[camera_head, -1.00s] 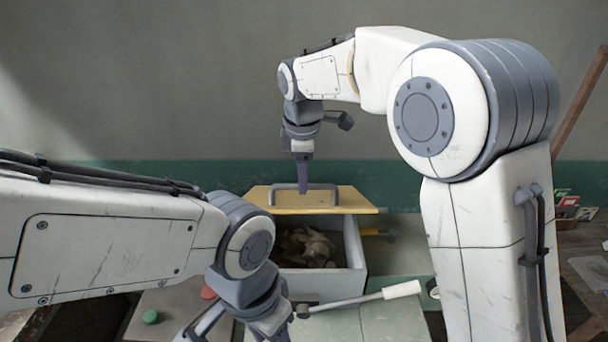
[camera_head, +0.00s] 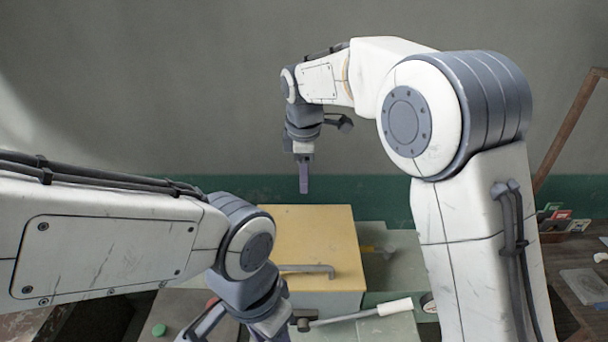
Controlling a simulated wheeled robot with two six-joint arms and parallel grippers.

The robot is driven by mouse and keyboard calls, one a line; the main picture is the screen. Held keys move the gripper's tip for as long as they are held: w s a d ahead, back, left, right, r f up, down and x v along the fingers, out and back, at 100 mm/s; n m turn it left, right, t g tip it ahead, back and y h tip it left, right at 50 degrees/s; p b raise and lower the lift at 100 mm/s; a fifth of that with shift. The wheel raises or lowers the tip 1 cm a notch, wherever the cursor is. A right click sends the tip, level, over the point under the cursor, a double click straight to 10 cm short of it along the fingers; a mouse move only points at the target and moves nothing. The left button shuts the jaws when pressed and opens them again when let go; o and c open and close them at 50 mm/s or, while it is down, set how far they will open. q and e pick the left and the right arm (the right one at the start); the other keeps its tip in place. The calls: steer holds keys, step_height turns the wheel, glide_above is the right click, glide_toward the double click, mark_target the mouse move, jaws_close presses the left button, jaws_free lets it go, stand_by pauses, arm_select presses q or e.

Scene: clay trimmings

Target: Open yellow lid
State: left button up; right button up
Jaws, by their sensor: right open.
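The yellow lid (camera_head: 318,238) lies flat over a pale box (camera_head: 335,303), and the inside of the box is hidden. A grey bar handle (camera_head: 308,269) sits near the lid's front edge, its left end hidden by my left arm. My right gripper (camera_head: 304,180) points down above the lid's back edge, apart from the handle. It is open and empty; its jaws are seen nearly edge-on. My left gripper (camera_head: 228,334) is at the bottom edge, partly cut off, in front of the box; its jaw state is unclear.
A tool with a white handle (camera_head: 394,307) lies in front of the box, near my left wrist. A green round piece (camera_head: 159,330) is at the lower left. Small coloured items (camera_head: 556,217) stand at the far right.

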steer(key=r, duration=0.1)
steer(key=w+r, duration=0.1)
steer(key=r, duration=0.3)
steer(key=shift+w+p, duration=0.3)
steer(key=shift+p, duration=0.1)
stand_by(0.3)
